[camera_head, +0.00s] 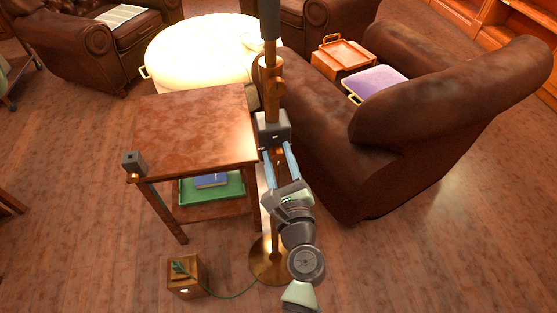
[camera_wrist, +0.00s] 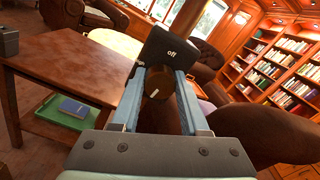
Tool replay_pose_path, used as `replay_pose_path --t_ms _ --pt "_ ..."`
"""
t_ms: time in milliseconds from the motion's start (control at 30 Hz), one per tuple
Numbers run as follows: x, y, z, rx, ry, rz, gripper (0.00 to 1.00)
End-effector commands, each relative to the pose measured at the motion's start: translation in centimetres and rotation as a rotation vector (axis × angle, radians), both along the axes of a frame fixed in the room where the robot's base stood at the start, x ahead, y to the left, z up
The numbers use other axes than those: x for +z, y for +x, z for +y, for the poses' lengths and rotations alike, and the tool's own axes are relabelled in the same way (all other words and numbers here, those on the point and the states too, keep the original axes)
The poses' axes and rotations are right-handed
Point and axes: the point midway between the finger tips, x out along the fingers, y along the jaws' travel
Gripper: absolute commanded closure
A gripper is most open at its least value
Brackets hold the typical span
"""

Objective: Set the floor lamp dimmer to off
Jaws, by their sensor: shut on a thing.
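The floor lamp (camera_head: 274,92) is a brass pole on a round base (camera_head: 264,268), standing between a side table and a sofa. Its dimmer is a dark box (camera_head: 273,128) on the pole. In the wrist view the dimmer box (camera_wrist: 168,50) carries the word "off". A brown knob (camera_wrist: 157,86) with a pale mark sits in front of the box. My gripper (camera_head: 278,150) reaches up to the dimmer, and in the wrist view its blue fingers (camera_wrist: 159,76) are shut on the knob. I cannot tell whether the mark lines up with "off". The lamp's top is out of view.
The wooden side table (camera_head: 195,125) is close on the left, with a small grey box (camera_head: 133,162) at its corner and a green tray (camera_head: 212,188) below. The brown sofa (camera_head: 385,130) is close on the right. A wooden box (camera_head: 186,275) stands on the floor. A round white ottoman (camera_head: 200,55) is brightly lit.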

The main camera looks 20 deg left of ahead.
Motion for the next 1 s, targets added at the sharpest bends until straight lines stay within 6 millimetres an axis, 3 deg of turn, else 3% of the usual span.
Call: replay_pose_path --t_ms 1000 --pt "-0.45 -0.05 0.0 0.0 -0.8 -0.54 1.0"
